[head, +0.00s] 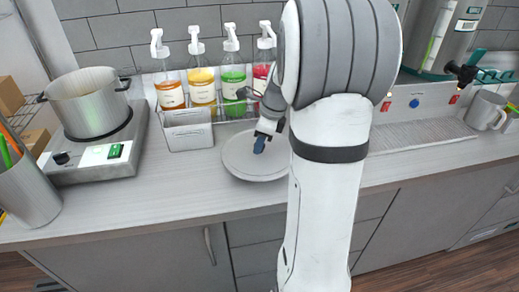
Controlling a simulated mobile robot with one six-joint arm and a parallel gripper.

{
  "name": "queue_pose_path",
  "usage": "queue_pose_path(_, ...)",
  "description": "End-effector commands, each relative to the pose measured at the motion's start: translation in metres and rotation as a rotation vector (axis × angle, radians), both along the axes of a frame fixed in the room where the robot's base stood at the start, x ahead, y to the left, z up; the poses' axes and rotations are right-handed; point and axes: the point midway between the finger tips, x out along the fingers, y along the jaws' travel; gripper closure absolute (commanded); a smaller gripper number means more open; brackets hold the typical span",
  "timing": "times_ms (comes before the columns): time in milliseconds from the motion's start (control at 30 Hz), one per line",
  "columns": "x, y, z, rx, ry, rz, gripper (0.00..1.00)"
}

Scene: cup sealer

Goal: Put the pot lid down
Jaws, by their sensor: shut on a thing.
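The pot lid (240,163) is a round, light grey disc near the middle of the counter. It lies flat or nearly so; I cannot tell whether it touches the counter. My gripper (260,143) is above the lid's middle, shut on its knob, which the fingers mostly hide. My arm covers the lid's right edge. The metal pot (88,105) stands open, without a cover, on the hot plate (95,150) at the left.
Several syrup pump bottles (203,85) stand in a rack behind the lid, with a small white bin (190,138) in front. A metal container (28,192) stands front left. The counter (150,200) is clear left of the lid. A dispenser's drip tray (420,133) and a mug (485,110) are right.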

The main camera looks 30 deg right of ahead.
Motion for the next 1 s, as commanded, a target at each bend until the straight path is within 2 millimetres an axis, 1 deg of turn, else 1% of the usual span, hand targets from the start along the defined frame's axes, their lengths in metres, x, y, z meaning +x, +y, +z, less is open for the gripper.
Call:
queue_pose_path(100, -0.001, 0.000, -0.018, 0.002, 0.004, -0.003, 0.97)
queue_pose_path(200, -0.001, -0.001, -0.030, 0.001, 0.003, -0.002, 0.97)
queue_pose_path(467, -0.001, -0.001, -0.031, 0.000, 0.000, -0.004, 0.97)
queue_pose_path(567, -0.001, -0.001, -0.035, 0.001, 0.001, -0.004, 0.97)
queue_pose_path(600, -0.001, -0.001, -0.034, 0.001, 0.001, -0.004, 0.67)
queue_pose_path(833, -0.001, -0.002, -0.034, 0.000, 0.002, -0.005, 0.48)
queue_pose_path(1000, -0.001, -0.002, -0.033, 0.001, 0.001, -0.005, 0.48)
